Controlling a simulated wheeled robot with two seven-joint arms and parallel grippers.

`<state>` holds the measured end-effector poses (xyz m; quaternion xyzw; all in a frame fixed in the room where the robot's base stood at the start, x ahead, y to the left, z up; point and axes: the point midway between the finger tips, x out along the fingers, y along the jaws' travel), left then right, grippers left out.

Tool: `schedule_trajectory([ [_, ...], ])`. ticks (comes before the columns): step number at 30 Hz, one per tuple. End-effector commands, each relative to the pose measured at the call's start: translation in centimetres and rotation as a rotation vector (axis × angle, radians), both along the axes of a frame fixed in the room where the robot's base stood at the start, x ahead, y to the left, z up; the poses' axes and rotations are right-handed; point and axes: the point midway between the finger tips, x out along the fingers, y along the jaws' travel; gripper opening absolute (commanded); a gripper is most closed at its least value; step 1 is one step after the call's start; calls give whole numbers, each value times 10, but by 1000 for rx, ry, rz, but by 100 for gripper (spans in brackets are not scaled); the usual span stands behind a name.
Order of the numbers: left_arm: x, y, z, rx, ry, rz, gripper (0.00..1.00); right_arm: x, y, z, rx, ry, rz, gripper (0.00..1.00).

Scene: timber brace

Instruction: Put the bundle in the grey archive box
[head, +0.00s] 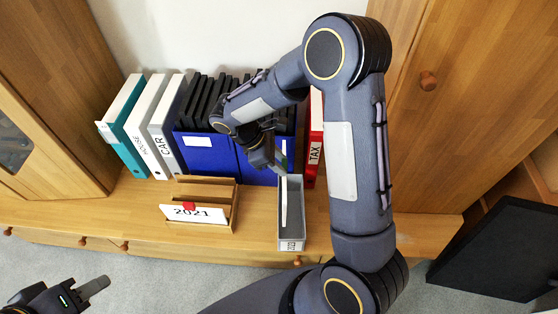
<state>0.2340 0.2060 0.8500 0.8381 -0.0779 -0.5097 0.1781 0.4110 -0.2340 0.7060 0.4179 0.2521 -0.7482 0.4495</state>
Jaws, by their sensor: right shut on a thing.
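The grey archive box (291,243) is a narrow open box with a label on its front, standing on the wooden cabinet top. A thin white bundle (285,205), seen nearly edge-on, stands lengthwise inside its walls. My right gripper (274,167) reaches down at the box's back end and is shut on the bundle's far end; my arm partly hides the grip. I cannot tell whether the bundle touches the box floor. My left gripper (94,288) is empty at the lower left, away from the cabinet; its finger gap is not clear.
A wooden letter rack (207,183) holds a white "2021" card (195,213) with a red clip, left of the box. Blue files (208,158), white and teal binders (122,130) and a red TAX binder (314,150) stand behind. The cabinet top right of my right arm is clear.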

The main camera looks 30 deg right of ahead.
Motion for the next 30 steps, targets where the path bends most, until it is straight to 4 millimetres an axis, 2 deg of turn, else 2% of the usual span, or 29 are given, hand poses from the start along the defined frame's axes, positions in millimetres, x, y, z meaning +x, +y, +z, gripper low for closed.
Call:
schedule_trajectory([
  [2, 0, 0, 4, 0, 0, 0, 36, 0, 0, 2, -1, 1, 1, 0],
  [18, 0, 0, -29, 0, 0, 0, 36, 0, 0, -46, -1, 0, -2, 0],
  [30, 0, 0, -29, 0, 0, 0, 36, 0, 0, -47, -1, 0, -2, 0],
])
